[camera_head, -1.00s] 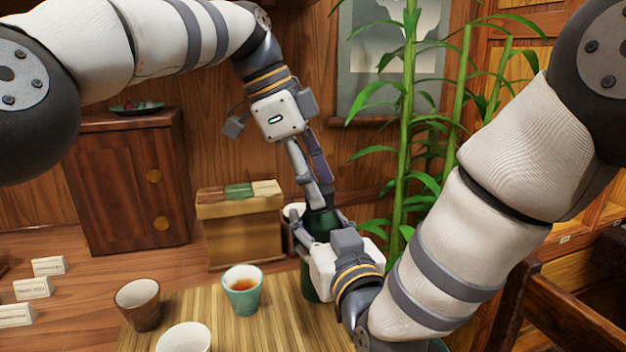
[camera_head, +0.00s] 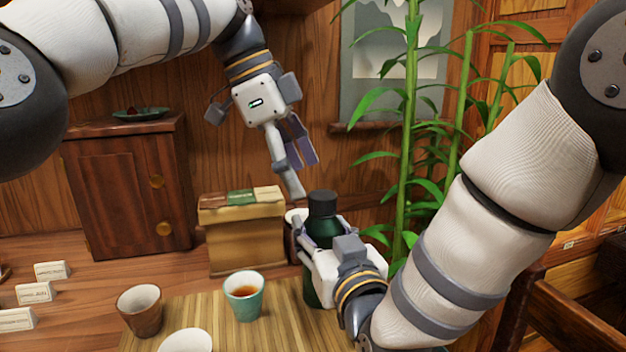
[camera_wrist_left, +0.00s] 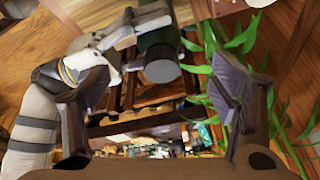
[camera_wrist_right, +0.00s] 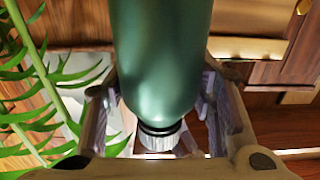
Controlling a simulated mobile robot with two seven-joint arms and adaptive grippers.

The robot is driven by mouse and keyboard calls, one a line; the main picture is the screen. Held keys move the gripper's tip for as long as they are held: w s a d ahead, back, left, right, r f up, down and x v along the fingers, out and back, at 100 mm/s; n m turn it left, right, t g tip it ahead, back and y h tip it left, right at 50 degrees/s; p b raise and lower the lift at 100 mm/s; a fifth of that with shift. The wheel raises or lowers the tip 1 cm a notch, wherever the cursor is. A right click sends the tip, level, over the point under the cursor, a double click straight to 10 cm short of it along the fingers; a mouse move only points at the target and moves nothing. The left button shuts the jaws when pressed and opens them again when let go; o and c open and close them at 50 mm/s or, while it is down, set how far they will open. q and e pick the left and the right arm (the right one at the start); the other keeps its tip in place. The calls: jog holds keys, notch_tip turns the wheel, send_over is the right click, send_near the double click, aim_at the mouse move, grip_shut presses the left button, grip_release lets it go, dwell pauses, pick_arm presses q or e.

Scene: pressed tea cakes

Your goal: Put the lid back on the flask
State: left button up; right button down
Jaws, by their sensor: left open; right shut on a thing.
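The dark green flask (camera_head: 319,290) stands upright at the right edge of the bamboo mat. Its black lid (camera_head: 322,203) sits on its top and looks straight. My right gripper (camera_head: 321,234) is shut around the flask's upper body, below the lid. The right wrist view shows the flask (camera_wrist_right: 162,60) between its fingers. My left gripper (camera_head: 301,178) is open and empty, above and slightly left of the lid, not touching it. In the left wrist view the lid (camera_wrist_left: 161,70) shows between the spread fingers, with the flask (camera_wrist_left: 158,32) beyond it.
A teal cup of tea (camera_head: 244,296), a brown cup (camera_head: 140,310) and a white cup (camera_head: 186,342) stand at the mat (camera_head: 205,312). Bamboo plants (camera_head: 408,140) rise at the right. Small cards stand at the left.

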pick_arm(q)
jog(key=s+a, duration=0.1)
jog(key=a, duration=0.9)
jog(key=shift+s+a, duration=0.2)
jog(key=shift+a, duration=0.1)
pick_arm(e)
jog(key=c, duration=0.6)
grip_release()
jog(key=v, duration=1.2)
